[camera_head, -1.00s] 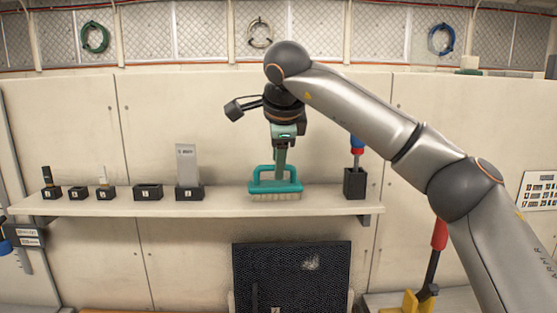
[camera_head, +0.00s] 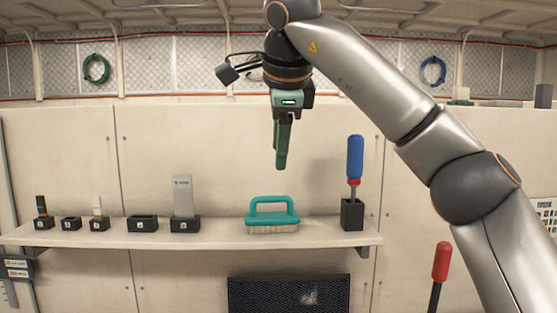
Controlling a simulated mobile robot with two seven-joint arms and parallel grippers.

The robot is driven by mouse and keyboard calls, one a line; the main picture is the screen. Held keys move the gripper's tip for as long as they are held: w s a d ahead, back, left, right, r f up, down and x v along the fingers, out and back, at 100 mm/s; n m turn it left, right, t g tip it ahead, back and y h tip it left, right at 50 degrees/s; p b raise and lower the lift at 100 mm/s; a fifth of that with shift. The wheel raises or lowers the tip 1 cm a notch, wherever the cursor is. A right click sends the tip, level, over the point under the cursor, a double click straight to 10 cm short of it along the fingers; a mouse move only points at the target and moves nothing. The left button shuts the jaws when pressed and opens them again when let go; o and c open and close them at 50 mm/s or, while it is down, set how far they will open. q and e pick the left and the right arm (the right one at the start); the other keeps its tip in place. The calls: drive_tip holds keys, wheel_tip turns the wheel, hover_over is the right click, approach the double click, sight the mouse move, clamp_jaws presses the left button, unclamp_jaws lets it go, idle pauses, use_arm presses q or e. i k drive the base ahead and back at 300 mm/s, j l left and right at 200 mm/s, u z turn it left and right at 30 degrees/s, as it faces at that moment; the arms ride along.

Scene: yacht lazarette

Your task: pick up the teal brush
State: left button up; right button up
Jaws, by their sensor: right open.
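The teal brush (camera_head: 272,216) sits on the pale shelf, bristles down, with its loop handle on top. My right gripper (camera_head: 281,166) is above the brush, pointing down, apart from it with a clear gap. Its fingers are seen edge-on, one behind the other, with nothing visible held in them. My left gripper is not in the view.
The shelf (camera_head: 200,238) also holds several small black holders to the left, one with a grey block (camera_head: 183,197). A blue-handled tool (camera_head: 355,158) stands in a black holder just right of the brush. A red-handled tool (camera_head: 441,262) stands lower right.

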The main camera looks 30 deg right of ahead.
sight(288, 221)
drive_tip(key=k+j, duration=0.3)
drive_tip(key=k, duration=0.15)
drive_tip(key=k+j, duration=0.25)
drive_tip(key=k, duration=0.25)
